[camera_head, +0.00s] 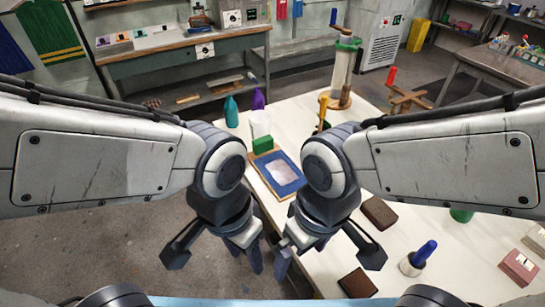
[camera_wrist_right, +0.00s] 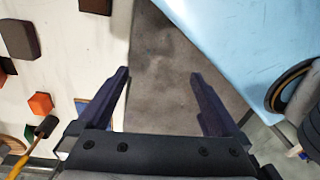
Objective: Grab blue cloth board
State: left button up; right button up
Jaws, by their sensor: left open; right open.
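A flat board with a blue border and a pale patch in its middle (camera_head: 280,172) lies on the white table, between my two arms in the head view. It fits the blue cloth board. My left gripper (camera_head: 214,258) is open and empty, nearer to me than the board and apart from it. My right gripper (camera_head: 325,260) is open and empty, also nearer to me than the board. In the right wrist view the right gripper's fingers (camera_wrist_right: 158,76) are spread over bare floor. A small blue edge shows beside its left finger; I cannot tell whether it is the board.
A green block (camera_head: 263,145) and a white cup (camera_head: 260,123) stand just behind the board. A teal bottle (camera_head: 231,112) is further left.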

aim_at(284, 177)
jog(key=z, duration=0.05)
jog(key=k, duration=0.55)
jog(key=u, duration=0.7)
jog(key=i, duration=1.35)
jog(key=z, duration=0.35)
